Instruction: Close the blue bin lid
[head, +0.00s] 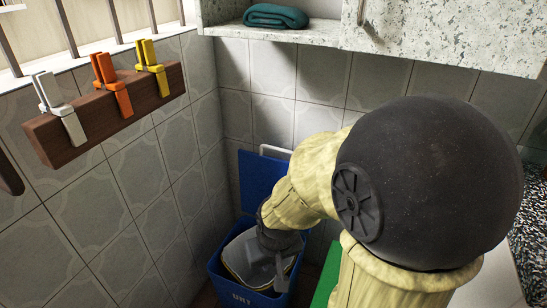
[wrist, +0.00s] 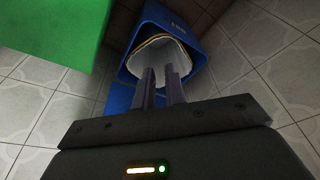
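The blue bin (head: 241,291) stands in the corner at the lower middle of the head view, with lettering on its front and a pale liner inside. Its blue lid (head: 257,184) is raised at the back, tilted up near the tiled wall, with a white handle (head: 275,150) at its top edge. My arm hides part of the lid. My gripper (head: 279,282) is over the open bin, pointing down. In the wrist view, my gripper (wrist: 161,70) is open and empty, its fingers apart before the bin's mouth (wrist: 190,37). Part of the blue lid (wrist: 118,98) shows left of the fingers.
A green surface (head: 326,278) stands right of the bin, close to my arm; it fills the upper left of the wrist view (wrist: 50,30). A wooden rail (head: 105,112) with clips hangs on the left wall. A speckled cabinet (head: 430,40) and a shelf with a folded teal towel (head: 276,16) hang above.

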